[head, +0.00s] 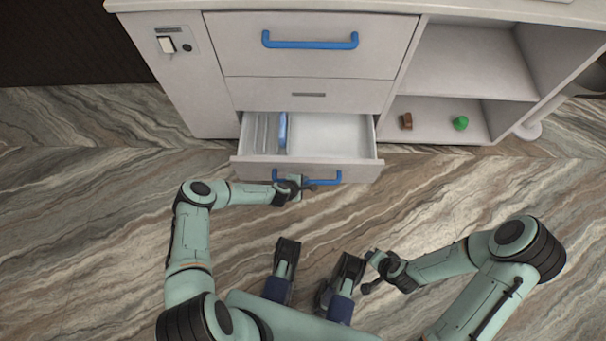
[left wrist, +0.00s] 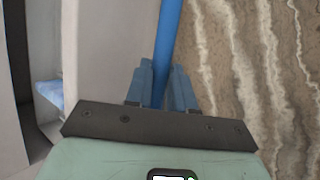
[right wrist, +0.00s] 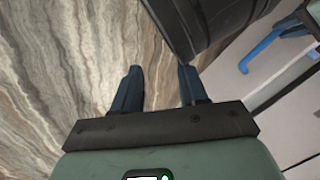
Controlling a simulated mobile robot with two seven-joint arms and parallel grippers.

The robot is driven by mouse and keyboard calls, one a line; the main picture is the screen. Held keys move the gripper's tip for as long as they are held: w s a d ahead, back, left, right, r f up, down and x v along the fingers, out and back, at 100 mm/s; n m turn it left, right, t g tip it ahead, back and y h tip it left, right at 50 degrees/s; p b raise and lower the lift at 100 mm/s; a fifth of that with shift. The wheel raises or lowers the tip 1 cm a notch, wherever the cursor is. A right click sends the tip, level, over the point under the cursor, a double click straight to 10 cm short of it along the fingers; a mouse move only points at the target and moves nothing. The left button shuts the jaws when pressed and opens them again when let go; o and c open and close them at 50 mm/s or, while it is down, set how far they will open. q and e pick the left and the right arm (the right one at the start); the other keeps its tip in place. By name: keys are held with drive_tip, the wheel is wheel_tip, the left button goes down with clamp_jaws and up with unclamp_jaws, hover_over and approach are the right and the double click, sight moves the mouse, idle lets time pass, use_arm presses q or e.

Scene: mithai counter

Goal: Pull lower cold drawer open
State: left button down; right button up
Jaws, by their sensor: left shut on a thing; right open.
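The lower cold drawer (head: 360,172) is pulled partly out of the white cabinet. Inside it shows a ribbed section on the left, an upright blue item (head: 283,130), and a bare pale section on the right. Its blue bar handle (head: 325,180) also shows in the left wrist view (left wrist: 168,40). My left gripper (head: 300,186) is shut on the handle near its left end, with the bar between its fingers. My right gripper (head: 368,272) is open and empty above the floor, right of my base; its spread fingers show in the right wrist view (right wrist: 158,88).
An upper drawer (head: 310,60) with a blue handle (head: 310,42) is shut. Open shelves (head: 455,70) at right hold a small brown object (head: 406,121) and a green ball-like object (head: 460,123). A switch panel (head: 172,46) is at left. The marbled floor (head: 90,230) is clear.

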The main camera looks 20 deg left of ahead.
use_arm(q)
drive_tip(key=s+d+p, duration=0.2)
drive_tip(key=s, duration=0.5)
use_arm(e)
drive_tip(key=s+a+r+g, duration=0.1)
drive_tip(key=s+a+r, duration=0.1)
drive_tip(key=s, duration=0.3)
drive_tip(key=shift+r+y, duration=0.3)
drive_tip(key=shift+r, duration=0.25)
drive_tip(key=shift+a, duration=0.1)
use_arm(q)
drive_tip(key=c, duration=1)
unclamp_jaws()
drive_tip(key=shift+o, duration=0.2)
drive_tip(key=shift+s+r, duration=0.1)
drive_tip(key=p+v, duration=0.5)
drive_tip(key=v, duration=0.8)
use_arm(e)
drive_tip(key=s+a+r+g, duration=0.2)
drive_tip(key=s+r, duration=0.3)
drive_tip(key=shift+s+n+y, duration=0.15)
drive_tip(key=shift+n+y, duration=0.15)
drive_tip(key=shift+y, duration=0.1)
use_arm(q)
drive_tip(key=shift+s, duration=0.1)
use_arm(e)
drive_tip(key=shift+a, duration=0.1)
